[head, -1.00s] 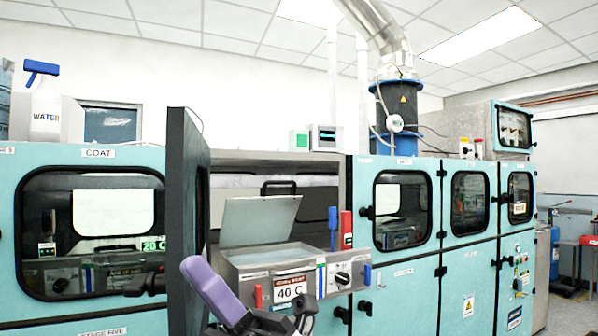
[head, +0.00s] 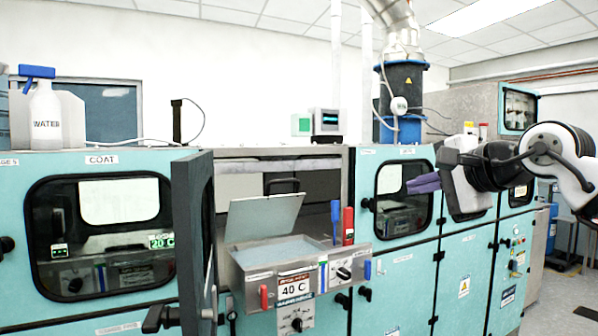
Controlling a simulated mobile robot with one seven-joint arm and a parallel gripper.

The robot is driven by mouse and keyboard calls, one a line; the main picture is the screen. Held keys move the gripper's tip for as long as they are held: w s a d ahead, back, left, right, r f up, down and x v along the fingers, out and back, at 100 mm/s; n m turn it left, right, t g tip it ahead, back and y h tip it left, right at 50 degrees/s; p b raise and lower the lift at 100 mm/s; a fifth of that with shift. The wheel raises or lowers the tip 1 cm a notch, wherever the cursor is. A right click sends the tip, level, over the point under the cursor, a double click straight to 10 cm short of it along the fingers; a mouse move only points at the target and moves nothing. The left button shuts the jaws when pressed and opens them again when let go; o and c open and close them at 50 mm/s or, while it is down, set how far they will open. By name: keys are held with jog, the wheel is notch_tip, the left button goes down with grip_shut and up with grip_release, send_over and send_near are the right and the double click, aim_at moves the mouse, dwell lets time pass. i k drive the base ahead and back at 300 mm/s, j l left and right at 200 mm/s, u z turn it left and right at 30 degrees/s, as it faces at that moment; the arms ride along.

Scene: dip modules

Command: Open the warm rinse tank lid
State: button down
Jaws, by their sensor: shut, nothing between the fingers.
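The tank (head: 262,272) with a "40 C" label stands in the open bay in the middle of the head view; the smaller print on its label is too small to read. Its flat grey lid (head: 262,216) is raised, tilted up and back, and the tank's pale inside shows below it. A black handle shape shows behind the lid's upper right corner. My gripper (head: 412,186), with purple fingers, is shut and empty. It is up at the right, in front of the teal cabinet windows and well apart from the lid.
A dark bay door (head: 194,235) stands swung open to the left of the tank. A blue tool (head: 335,222) and a red tool (head: 348,226) stand upright at the tank's right. A "COAT" cabinet (head: 120,325) is at the left. Floor shows at far right.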

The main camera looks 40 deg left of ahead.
aim_at(268, 216)
jog(key=i+j, duration=0.1)
jog(key=j, duration=0.35)
jog(key=i+j, duration=0.1)
jog(key=j, duration=0.35)
jog(key=i+j, duration=0.1)
jog(key=j, duration=0.4)
